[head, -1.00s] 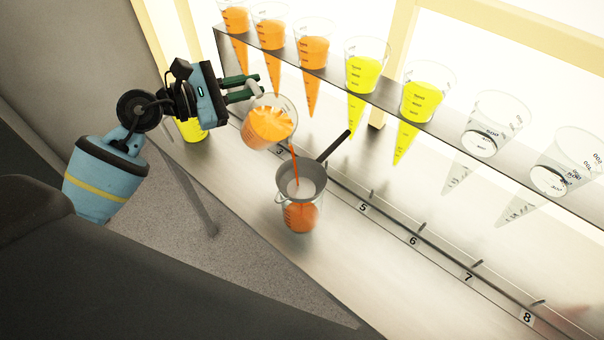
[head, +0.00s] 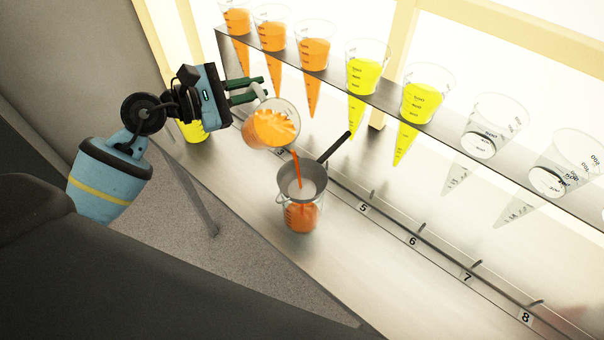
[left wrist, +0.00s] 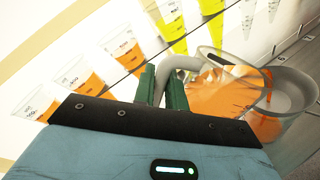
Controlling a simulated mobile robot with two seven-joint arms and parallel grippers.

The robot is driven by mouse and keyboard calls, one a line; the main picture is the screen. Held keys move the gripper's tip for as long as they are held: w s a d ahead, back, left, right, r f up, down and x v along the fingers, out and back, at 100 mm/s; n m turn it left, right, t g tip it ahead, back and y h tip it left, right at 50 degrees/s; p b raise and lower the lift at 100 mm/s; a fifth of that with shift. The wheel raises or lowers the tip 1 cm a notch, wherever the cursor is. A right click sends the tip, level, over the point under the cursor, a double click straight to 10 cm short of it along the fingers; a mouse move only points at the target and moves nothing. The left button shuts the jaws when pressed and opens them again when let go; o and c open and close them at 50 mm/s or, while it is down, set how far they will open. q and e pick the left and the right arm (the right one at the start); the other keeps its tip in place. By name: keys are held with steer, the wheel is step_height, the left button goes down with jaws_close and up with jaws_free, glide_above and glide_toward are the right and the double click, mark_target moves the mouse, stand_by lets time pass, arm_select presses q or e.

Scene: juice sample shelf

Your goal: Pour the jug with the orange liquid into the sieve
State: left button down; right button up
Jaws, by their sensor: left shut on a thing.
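My left gripper (head: 252,90) is shut on the handle of a clear jug (head: 272,124) with orange liquid. The jug is tilted, and an orange stream (head: 297,168) runs from its lip into the grey sieve (head: 303,181). The sieve sits on top of a clear container (head: 300,214) with orange liquid in it, its dark handle pointing up and right. In the left wrist view the gripper (left wrist: 162,88) holds the pale jug handle (left wrist: 178,66), and the jug (left wrist: 225,88) hides part of the sieve (left wrist: 290,92). My right gripper is not in view.
A shelf (head: 335,75) behind holds several clear vessels: orange ones at the left, yellow ones (head: 423,98) in the middle, and ones without coloured liquid at the right. A yellow-filled vessel (head: 192,130) stands behind my gripper. The numbered counter right of the sieve is clear.

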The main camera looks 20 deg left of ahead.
mark_target(260, 99)
arm_select(q)
steer(key=shift+s+d+r+m+y+p, duration=0.25)
steer(key=shift+s+d+m, duration=0.2)
steer(key=shift+d+m, duration=0.35)
steer(key=shift+s+d+r+m+y+p, duration=0.1)
steer(key=shift+s+d+m+y+p, duration=0.3)
steer(key=shift+m, duration=0.6)
stand_by(6.2)
